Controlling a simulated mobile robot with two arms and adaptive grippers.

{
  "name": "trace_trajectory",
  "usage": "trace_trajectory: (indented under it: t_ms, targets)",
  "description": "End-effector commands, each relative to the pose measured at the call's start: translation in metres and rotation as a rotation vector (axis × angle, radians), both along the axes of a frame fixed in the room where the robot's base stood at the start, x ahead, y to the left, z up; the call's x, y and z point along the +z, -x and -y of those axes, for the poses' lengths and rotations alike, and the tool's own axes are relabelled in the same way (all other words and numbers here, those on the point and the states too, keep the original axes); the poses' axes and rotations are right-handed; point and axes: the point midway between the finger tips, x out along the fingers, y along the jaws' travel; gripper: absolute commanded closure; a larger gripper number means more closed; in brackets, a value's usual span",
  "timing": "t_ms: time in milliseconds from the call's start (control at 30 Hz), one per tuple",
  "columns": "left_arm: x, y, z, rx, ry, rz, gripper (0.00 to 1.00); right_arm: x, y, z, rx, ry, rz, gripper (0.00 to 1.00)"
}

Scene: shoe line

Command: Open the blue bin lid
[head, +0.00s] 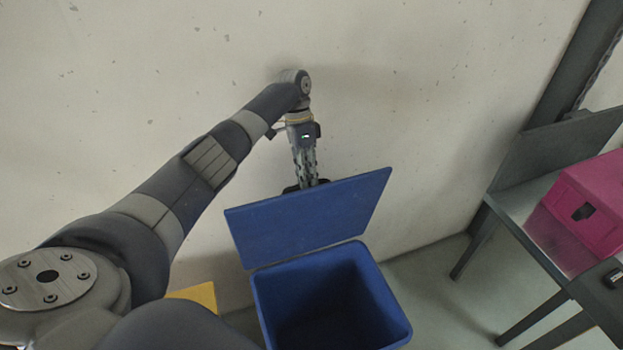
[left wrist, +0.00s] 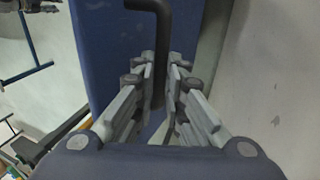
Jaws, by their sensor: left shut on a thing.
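The blue bin (head: 388,300) stands on the floor, its top uncovered and its inside dark and seemingly empty. Its blue lid (head: 310,215) is tilted up above the back rim, near the wall. My left gripper (head: 308,184) reaches down behind the lid's upper edge, which partly hides the fingertips. In the left wrist view, my left gripper (left wrist: 160,82) is shut on the dark bent lid handle (left wrist: 158,45), with the blue lid (left wrist: 112,50) behind it. My right gripper is not in view.
A pale wall (head: 400,90) stands close behind the lid. At right, a grey table (head: 515,200) carries a pink box (head: 585,210) and a dark object at the picture's edge. Part of a yellow thing (head: 195,295) shows left of the bin, mostly hidden by my arm.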

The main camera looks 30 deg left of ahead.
Motion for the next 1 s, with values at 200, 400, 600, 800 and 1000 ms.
trace_trajectory:
  t_ms: [200,400,600,800,1000]
  targets:
    - [-0.0204,0.0078,-0.0032,-0.008,0.001,-0.033,1.00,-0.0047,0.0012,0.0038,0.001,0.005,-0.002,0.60]
    - [-0.0205,0.0079,-0.0031,-0.009,0.004,-0.034,1.00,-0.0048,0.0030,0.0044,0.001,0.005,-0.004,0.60]
    - [-0.0205,0.0078,-0.0028,-0.010,0.004,-0.034,1.00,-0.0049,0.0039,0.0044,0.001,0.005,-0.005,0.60]
    - [-0.0170,0.0067,-0.0031,-0.006,0.008,-0.030,0.67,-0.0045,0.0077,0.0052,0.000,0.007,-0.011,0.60]
    - [-0.0136,0.0061,-0.0035,-0.004,0.009,-0.028,0.67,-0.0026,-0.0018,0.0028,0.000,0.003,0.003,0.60]
